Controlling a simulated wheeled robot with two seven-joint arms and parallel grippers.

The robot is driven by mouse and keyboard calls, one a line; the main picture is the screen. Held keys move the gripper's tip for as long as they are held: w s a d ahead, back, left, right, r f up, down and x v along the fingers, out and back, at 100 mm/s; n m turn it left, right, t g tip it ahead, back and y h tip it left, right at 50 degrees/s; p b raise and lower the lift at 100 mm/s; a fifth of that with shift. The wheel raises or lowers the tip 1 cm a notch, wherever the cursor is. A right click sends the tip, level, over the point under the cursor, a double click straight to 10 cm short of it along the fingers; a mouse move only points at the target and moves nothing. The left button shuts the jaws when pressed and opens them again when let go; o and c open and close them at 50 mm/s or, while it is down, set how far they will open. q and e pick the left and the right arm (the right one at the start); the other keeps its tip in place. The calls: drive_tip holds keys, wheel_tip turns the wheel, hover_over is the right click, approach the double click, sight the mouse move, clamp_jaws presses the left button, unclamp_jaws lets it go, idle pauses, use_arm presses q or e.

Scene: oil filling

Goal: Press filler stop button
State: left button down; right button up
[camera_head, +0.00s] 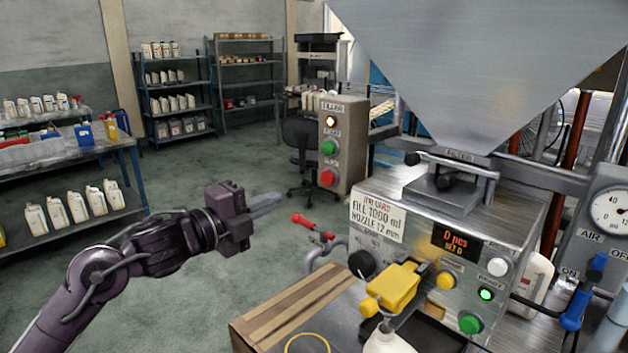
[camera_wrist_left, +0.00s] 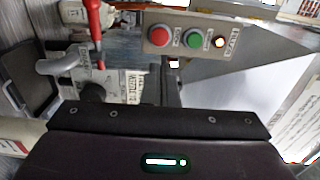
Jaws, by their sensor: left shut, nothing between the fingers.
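A grey control box (camera_head: 346,140) stands behind the filling machine in the head view. Its front has a lit lamp (camera_head: 330,121) at the top, a green button (camera_head: 328,147) in the middle and the red stop button (camera_head: 327,178) at the bottom. The wrist view shows the box turned sideways, with the red button (camera_wrist_left: 160,35), green button (camera_wrist_left: 193,38) and lamp (camera_wrist_left: 219,41) in a row. My left gripper (camera_head: 279,200) is shut and empty, its fingers pointing right. In the head view it appears left of and slightly below the red button, apart from it. My right gripper is not in view.
The filling machine (camera_head: 420,215) with its hopper (camera_head: 480,70) fills the right side. A red-handled lever (camera_head: 305,221) sticks out near my left gripper. A white bottle (camera_head: 388,342) stands under a yellow part (camera_head: 393,286). Shelves (camera_head: 180,105) with bottles stand far left; open floor lies between.

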use_arm(q)
drive_tip(key=p, duration=0.4)
approach(326, 179)
drive_tip(key=x, duration=0.5)
drive_tip(key=shift+w+d+r, duration=0.1)
drive_tip(key=shift+w+r, duration=0.05)
drive_tip(key=shift+w, duration=0.05)
drive_tip(key=shift+w+d, duration=0.5)
